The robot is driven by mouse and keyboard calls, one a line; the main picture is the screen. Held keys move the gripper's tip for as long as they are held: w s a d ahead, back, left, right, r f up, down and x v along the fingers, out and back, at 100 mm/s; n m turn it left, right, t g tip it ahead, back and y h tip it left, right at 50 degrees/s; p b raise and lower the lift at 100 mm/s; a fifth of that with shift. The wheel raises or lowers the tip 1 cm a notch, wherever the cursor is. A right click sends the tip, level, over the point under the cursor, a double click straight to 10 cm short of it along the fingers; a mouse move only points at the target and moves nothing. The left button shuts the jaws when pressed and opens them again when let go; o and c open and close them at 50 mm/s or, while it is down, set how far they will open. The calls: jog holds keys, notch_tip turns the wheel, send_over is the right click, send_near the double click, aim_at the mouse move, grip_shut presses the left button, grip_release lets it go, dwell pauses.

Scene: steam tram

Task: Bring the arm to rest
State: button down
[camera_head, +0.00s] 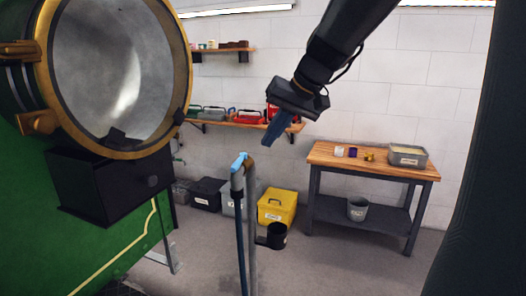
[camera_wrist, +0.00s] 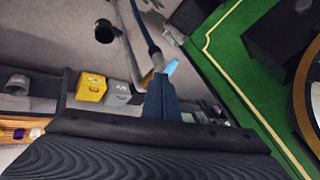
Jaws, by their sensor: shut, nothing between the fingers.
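My gripper (camera_head: 274,128) hangs from my dark arm at the upper middle of the head view. Its blue fingers are together with nothing between them. They point down and a little left, in open air above a standpipe with a light blue handle (camera_head: 239,161). In the wrist view my gripper's blue fingers (camera_wrist: 161,98) reach up from the dark gripper body. The light blue handle (camera_wrist: 171,67) shows just beyond the fingertips there. I cannot tell the exact gap between them.
A green tram front with a large brass-rimmed round lamp (camera_head: 181,100) fills the left. A wooden workbench (camera_head: 330,160) stands right, a grey bin (camera_head: 408,156) on it. A yellow box (camera_head: 277,207) is on the floor. A wall shelf (camera_head: 215,123) holds several tool boxes.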

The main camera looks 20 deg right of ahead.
jog(key=s+a+f+n+g+h, duration=0.1)
jog(key=s+a+f+g+h, duration=0.1)
jog(key=s+f, duration=0.7)
jog(key=s+a+f+n+g+h, duration=0.1)
jog(key=s+a+f+g, duration=0.1)
jog(key=s+f, duration=0.7)
notch_tip(320, 180, down, 8)
jog(key=shift+s+a+r+h, duration=0.1)
jog(key=shift+s+a+h, duration=0.05)
jog(key=shift+a+h, duration=0.25)
